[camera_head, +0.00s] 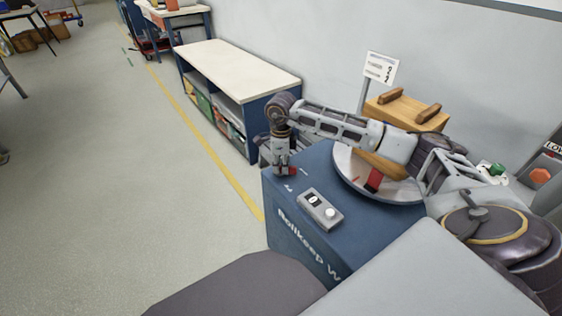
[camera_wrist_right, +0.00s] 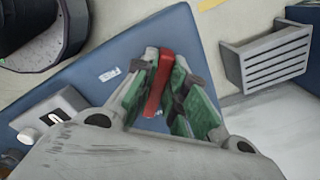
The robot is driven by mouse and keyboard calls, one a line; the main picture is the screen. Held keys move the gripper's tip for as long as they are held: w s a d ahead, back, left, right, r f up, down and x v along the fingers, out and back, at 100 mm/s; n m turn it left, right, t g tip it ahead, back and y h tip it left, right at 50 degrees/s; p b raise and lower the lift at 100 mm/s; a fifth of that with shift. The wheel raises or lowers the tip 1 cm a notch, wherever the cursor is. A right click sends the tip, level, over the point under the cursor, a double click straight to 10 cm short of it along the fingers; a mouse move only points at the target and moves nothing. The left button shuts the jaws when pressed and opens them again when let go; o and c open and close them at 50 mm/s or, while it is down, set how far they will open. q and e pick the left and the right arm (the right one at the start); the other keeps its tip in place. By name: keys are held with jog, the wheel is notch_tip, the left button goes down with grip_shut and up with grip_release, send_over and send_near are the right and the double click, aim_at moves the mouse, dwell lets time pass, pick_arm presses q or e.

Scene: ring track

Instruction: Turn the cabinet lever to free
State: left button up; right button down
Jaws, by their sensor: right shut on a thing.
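The blue cabinet (camera_head: 285,225) stands in the middle of the head view. Its red lever (camera_wrist_right: 160,82) shows in the right wrist view between the green finger pads of my right gripper (camera_wrist_right: 158,95). The right gripper is shut on the lever. My left gripper is not in view.
A grey control box (camera_head: 320,209) with a white knob sits on the cabinet top. Behind it is a pale round turntable (camera_head: 402,194) bearing wooden and red parts, partly hidden by my right arm. A workbench (camera_head: 235,68) stands beyond.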

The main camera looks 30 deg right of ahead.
pick_arm(q)
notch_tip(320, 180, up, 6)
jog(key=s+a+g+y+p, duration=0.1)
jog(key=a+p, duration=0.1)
jog(key=p, duration=0.1)
pick_arm(e)
jog(key=m, duration=0.4)
jog(key=shift+a+m, duration=0.1)
jog(key=shift+m, duration=0.2)
jog(key=shift+m+p, duration=0.9)
jog(key=shift+m, duration=1.5)
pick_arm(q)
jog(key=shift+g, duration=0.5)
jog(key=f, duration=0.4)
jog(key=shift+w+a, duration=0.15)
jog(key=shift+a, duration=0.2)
pick_arm(e)
jog(key=shift+a, duration=0.1)
jog(key=c, duration=1.4)
grip_release()
jog(key=shift+c, duration=0.2)
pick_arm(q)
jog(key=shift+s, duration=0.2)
pick_arm(e)
jog(key=shift+s, duration=0.1)
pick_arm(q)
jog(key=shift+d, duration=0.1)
pick_arm(e)
jog(key=shift+r, duration=0.1)
